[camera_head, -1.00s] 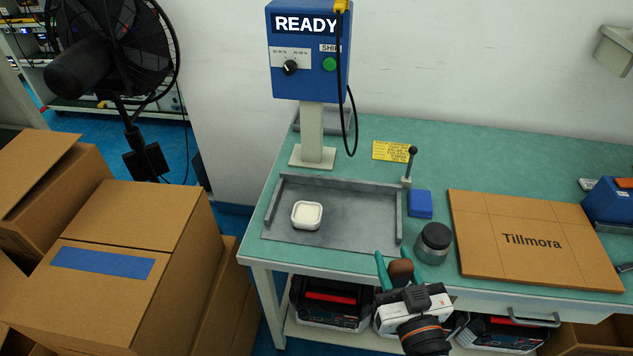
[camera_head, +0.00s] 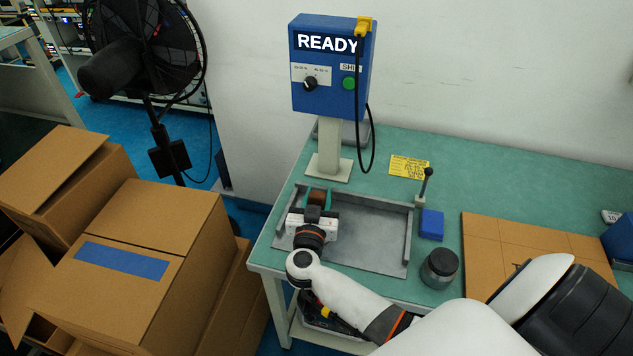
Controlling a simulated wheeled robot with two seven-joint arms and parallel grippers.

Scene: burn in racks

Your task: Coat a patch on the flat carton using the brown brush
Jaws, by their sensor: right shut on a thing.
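My right gripper (camera_head: 318,203) is over the left part of the grey tray (camera_head: 375,261), its teal fingers shut on the brown brush (camera_head: 317,196). Only a small brown part of the brush shows between the fingers; its bristles are hidden. The white dish that sat in the tray is hidden behind the gripper and wrist. The flat carton (camera_head: 490,243) lies on the green bench at the right. My right arm covers its lower part and most of its lettering. My left gripper is not in view.
A dark-lidded jar (camera_head: 439,267) and a blue block (camera_head: 431,225) stand between tray and carton. A small lever (camera_head: 425,186) stands at the tray's right back corner. The blue READY box (camera_head: 332,70) rises behind the tray. Brown boxes (camera_head: 130,250) fill the left.

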